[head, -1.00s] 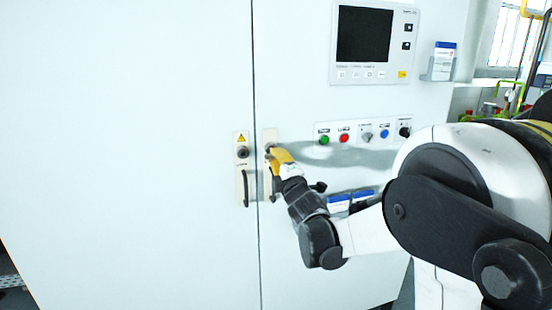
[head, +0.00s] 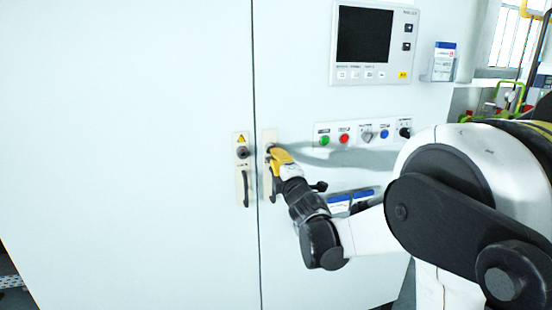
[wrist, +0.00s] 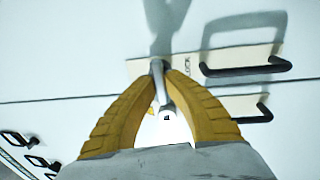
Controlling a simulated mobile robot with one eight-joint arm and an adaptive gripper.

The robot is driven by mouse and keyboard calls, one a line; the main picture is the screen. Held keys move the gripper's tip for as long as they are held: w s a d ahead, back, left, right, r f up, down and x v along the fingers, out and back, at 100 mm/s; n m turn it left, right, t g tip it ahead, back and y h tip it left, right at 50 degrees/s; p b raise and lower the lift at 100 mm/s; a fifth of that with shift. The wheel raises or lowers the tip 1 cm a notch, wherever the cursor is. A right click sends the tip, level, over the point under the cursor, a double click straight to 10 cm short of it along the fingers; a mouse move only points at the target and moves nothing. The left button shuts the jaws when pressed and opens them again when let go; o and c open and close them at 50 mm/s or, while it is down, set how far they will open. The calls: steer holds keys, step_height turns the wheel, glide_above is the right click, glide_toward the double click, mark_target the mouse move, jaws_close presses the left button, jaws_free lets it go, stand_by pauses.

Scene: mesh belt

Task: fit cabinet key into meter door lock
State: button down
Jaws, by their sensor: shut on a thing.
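My gripper (head: 273,151) is at the plate (head: 268,136) on the right-hand cabinet door, just right of the seam. Its yellow fingers hide most of that plate's upper part, where any lock is covered. In the wrist view my gripper (wrist: 159,78) is shut on a slim grey key (wrist: 161,88) standing between the fingertips. Whether the key touches or sits in a lock cannot be told. The left door's plate (head: 241,170) has a warning triangle, a round dark lock (head: 242,153) and a black handle (head: 245,188).
Right of my gripper are a row of buttons and switches (head: 364,133) and a display panel (head: 375,42). A blue-and-white holder (head: 350,200) sits low behind my arm.

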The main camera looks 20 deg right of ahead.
steer(key=shift+s, duration=2.95)
